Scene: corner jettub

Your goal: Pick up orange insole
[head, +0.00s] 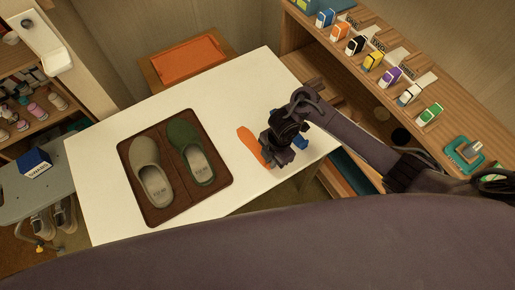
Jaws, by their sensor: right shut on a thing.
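The orange insole (249,141) is at the right part of the white table, long and narrow, with one end under my right gripper (267,157). My right arm comes in from the right, and its gripper is shut on the insole's near end. The wrist hides the fingertips and that end. I cannot tell whether the insole is lifted off the table. My left gripper is not in view.
A brown tray (126,155) on the white table (98,212) holds a beige clog (146,153) and a green clog (183,133). A small blue thing (300,142) shows beside my wrist. A wooden shelf (345,62) with several small colored boxes stands right. An orange-topped stool (187,60) stands behind.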

